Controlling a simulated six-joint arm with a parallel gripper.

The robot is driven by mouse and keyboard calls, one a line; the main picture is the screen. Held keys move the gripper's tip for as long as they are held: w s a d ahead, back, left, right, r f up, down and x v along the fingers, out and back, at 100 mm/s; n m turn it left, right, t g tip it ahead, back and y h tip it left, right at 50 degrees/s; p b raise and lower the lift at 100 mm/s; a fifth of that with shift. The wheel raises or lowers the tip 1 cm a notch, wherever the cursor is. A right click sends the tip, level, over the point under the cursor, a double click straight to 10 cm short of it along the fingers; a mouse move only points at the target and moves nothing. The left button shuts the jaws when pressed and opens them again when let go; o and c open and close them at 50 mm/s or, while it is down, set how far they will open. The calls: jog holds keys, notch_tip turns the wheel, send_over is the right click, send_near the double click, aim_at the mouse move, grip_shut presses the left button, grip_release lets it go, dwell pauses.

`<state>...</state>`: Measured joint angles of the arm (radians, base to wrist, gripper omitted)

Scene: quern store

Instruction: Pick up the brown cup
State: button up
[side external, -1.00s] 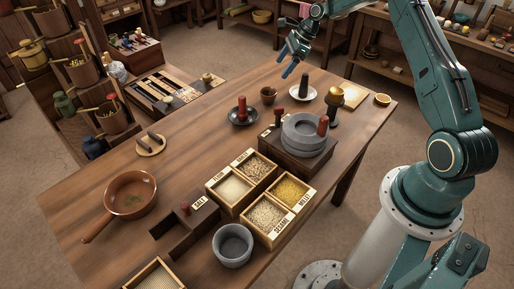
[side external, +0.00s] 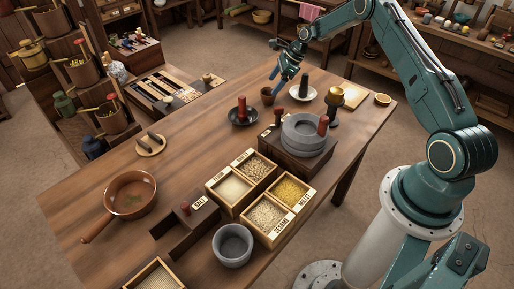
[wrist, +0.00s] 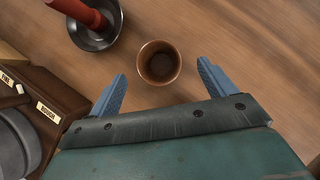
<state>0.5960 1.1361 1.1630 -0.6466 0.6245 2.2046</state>
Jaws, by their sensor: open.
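The brown cup (side external: 267,97) stands upright near the far edge of the wooden table in the side view. In the wrist view the cup (wrist: 159,63) shows from above, its dark inside empty. My gripper (side external: 283,78) is above the table, a little up and to the right of the cup in the side view. In the wrist view its two blue fingers (wrist: 162,83) are spread wide, with the cup just beyond and between their tips. Nothing is held.
A dark dish with a red-handled pestle (side external: 242,115) stands close beside the cup. A white dish with a dark pestle (side external: 303,93) is on the other side. The grey stone quern (side external: 303,134) on its wooden base sits nearer. Bare table lies beyond the cup.

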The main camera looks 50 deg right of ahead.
aim_at(268, 97)
jog(key=shift+x, duration=0.9)
jog(key=shift+x, duration=2.65)
jog(key=shift+s+a, duration=0.1)
jog(key=shift+s, duration=0.05)
jog(key=shift+c, duration=0.4)
jog(key=c, duration=1)
